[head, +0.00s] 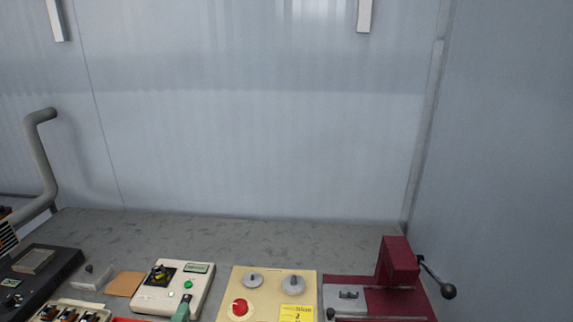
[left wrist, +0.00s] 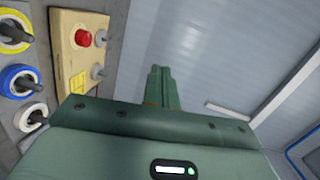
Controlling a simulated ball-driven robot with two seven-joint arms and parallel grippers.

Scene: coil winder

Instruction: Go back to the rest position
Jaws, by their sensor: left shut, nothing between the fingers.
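My left gripper (left wrist: 160,85) is shut and empty in the left wrist view, its two green fingers together against the pale wall behind. In the head view its green tip (head: 182,312) shows at the bottom edge, in front of the white control box (head: 172,286). The rest of the left arm is out of the head view. My right gripper is in neither view.
A beige box (head: 262,284) with a red button stands mid-bench; it also shows in the left wrist view (left wrist: 72,50). A dark red machine with a crank (head: 398,262) stands right. A black device (head: 45,285) and grey pipe (head: 38,160) are left. The bench's back (head: 180,228) is clear.

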